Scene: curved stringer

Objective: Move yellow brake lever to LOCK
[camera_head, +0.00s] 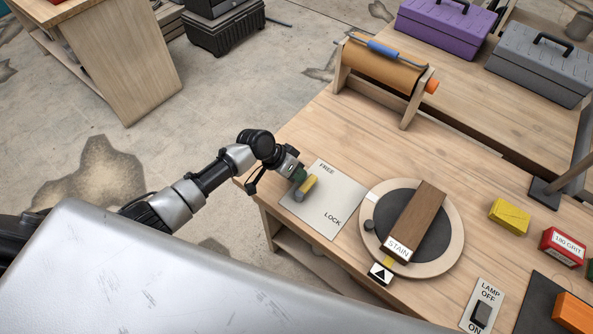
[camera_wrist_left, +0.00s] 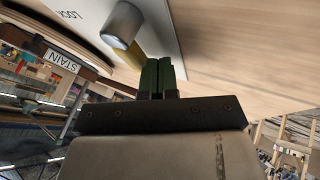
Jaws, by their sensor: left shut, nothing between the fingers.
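The yellow brake lever (camera_head: 308,184) sits on a pale plate (camera_head: 332,209) marked FREE at the top and LOCK at the lower right. It runs from a grey round knob (camera_head: 299,196) up and right, its far end toward the FREE side. My left gripper (camera_head: 300,175) is at the plate's upper left edge, close beside the lever. In the left wrist view its green fingers (camera_wrist_left: 158,77) are shut together and empty. The yellow lever (camera_wrist_left: 133,57) shows just left of them, partly hidden; I cannot tell whether they touch. My right gripper is not in view.
Right of the plate is a round turntable (camera_head: 451,239) carrying a brown STAIN block (camera_head: 415,220). A yellow block (camera_head: 509,216), a red grit box (camera_head: 562,247) and a lamp switch (camera_head: 482,312) lie further right. A paper roll stand (camera_head: 383,72) is behind; bare tabletop lies between.

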